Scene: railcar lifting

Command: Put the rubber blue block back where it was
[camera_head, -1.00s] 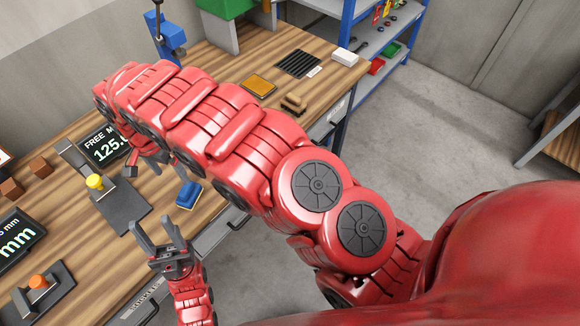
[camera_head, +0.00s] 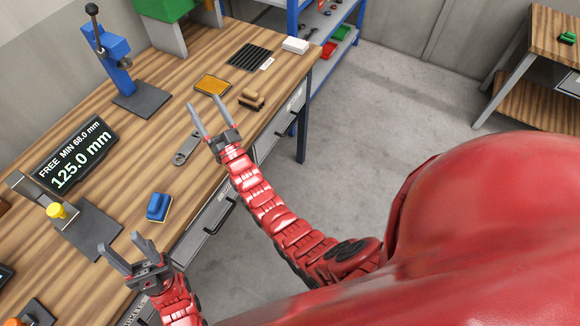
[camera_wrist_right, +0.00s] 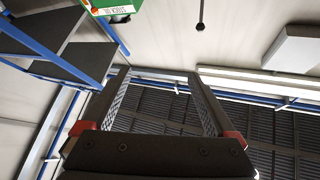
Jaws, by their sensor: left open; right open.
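The blue block (camera_head: 158,207) lies on the wooden bench near its front edge, with a tan layer along one side. My left gripper (camera_head: 127,246) is open and empty, just in front of the block and apart from it. My right gripper (camera_head: 208,117) is open and empty, above the bench's front part, farther along to the right of the block. In the right wrist view its open fingers (camera_wrist_right: 160,100) point up toward the ceiling with nothing between them.
A display (camera_head: 74,157) reading 125.0 mm stands behind a gauge with a yellow knob (camera_head: 57,211). A flat grey tool (camera_head: 187,146), a wooden brush (camera_head: 251,99), an orange pad (camera_head: 212,85) and a blue press (camera_head: 118,68) are on the bench. Open floor lies to the right.

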